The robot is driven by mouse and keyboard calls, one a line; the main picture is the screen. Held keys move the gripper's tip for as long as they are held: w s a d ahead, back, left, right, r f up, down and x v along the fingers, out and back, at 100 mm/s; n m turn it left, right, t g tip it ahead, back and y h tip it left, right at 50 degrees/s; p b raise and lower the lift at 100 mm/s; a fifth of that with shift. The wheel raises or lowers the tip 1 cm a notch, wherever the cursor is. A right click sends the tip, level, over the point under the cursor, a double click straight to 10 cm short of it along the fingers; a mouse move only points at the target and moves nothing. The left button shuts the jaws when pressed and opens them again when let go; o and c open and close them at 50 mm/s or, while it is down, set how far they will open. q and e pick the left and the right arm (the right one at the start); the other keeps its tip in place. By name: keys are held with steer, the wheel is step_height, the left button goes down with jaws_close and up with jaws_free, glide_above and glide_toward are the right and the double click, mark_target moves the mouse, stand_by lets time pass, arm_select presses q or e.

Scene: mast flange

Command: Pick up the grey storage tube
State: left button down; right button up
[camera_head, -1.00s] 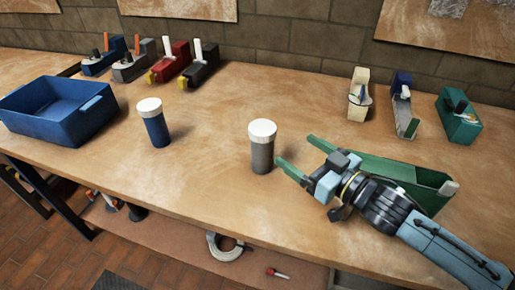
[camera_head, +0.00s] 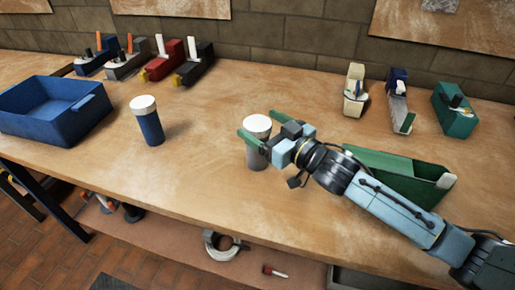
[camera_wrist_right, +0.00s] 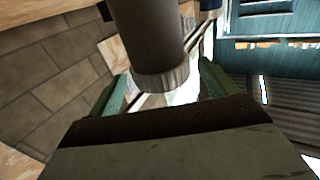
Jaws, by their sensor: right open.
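The grey storage tube (camera_head: 256,152) stands upright on the workbench with a white lid, near the middle of the head view. My right gripper (camera_head: 258,128) is open around its upper part, one finger on each side near the lid. In the right wrist view the tube (camera_wrist_right: 147,35) shows between the two green fingers of the gripper (camera_wrist_right: 158,95), and its ribbed lid is toward the gripper. I cannot tell whether the fingers touch it. My left gripper is not in view.
A blue tube (camera_head: 150,127) with a white lid stands to the left. A blue bin (camera_head: 40,125) is at the far left. A green open tray (camera_head: 395,168) lies under and beside my right arm. Several tools line the back. The bench between the two tubes is clear.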

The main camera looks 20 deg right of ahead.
mark_target(253, 119)
steer(key=shift+x, duration=1.8)
steer(key=shift+s, duration=0.1)
steer(key=shift+c, duration=0.4)
steer(key=c, duration=1.4)
steer(key=shift+r, duration=0.1)
